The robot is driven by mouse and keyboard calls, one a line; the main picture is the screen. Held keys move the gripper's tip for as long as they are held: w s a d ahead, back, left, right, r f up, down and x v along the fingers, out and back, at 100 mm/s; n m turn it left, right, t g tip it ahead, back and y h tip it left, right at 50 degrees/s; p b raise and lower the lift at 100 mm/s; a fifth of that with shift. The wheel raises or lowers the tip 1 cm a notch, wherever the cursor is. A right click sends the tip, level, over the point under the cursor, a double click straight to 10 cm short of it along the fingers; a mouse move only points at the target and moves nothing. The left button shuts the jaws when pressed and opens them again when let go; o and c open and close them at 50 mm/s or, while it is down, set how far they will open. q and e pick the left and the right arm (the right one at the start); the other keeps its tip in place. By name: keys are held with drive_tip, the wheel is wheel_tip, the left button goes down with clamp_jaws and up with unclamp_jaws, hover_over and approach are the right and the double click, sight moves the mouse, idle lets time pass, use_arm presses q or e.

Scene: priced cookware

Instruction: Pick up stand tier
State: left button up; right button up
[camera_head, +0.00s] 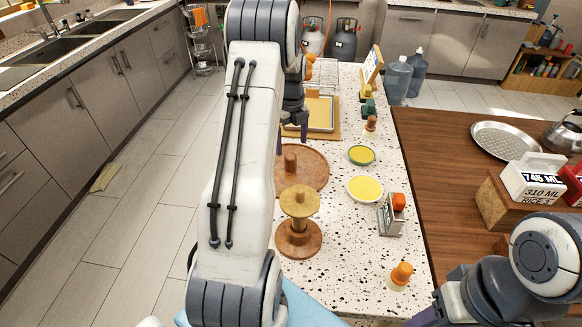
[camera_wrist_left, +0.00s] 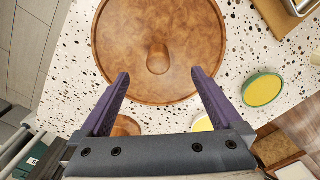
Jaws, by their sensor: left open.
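A large round brown wooden stand tier (camera_head: 316,168) with a short upright post in its middle lies on the speckled counter. It fills the top of the left wrist view (camera_wrist_left: 122,45), its post seen nearly end-on. A smaller round tier (camera_head: 298,243) with a spool-like post and a lighter round top stands in front of it; a bit of brown shows between the fingers in the wrist view. My left gripper (camera_head: 292,135) is open and empty above the large tier, with the post (camera_wrist_left: 158,58) just beyond its fingertips (camera_wrist_left: 160,73).
A yellow-and-green dish (camera_head: 361,155), a yellow bowl (camera_head: 365,189), a metal grater (camera_head: 391,215) and an orange-topped item (camera_head: 401,275) stand along the counter's right. A tray on a board (camera_head: 321,113) lies behind. My right arm is at lower right by the wooden table (camera_head: 440,150).

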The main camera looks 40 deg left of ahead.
sight(291, 156)
use_arm(q)
wheel_tip(291, 156, down, 2)
drive_tip(key=f+p, duration=0.1)
drive_tip(key=f, duration=0.1)
drive_tip(key=f+p, duration=0.1)
drive_tip(key=f, duration=0.2)
drive_tip(key=shift+s, duration=0.2)
drive_tip(key=shift+f, duration=0.25)
drive_tip(key=shift+w+a, duration=0.1)
clamp_jaws()
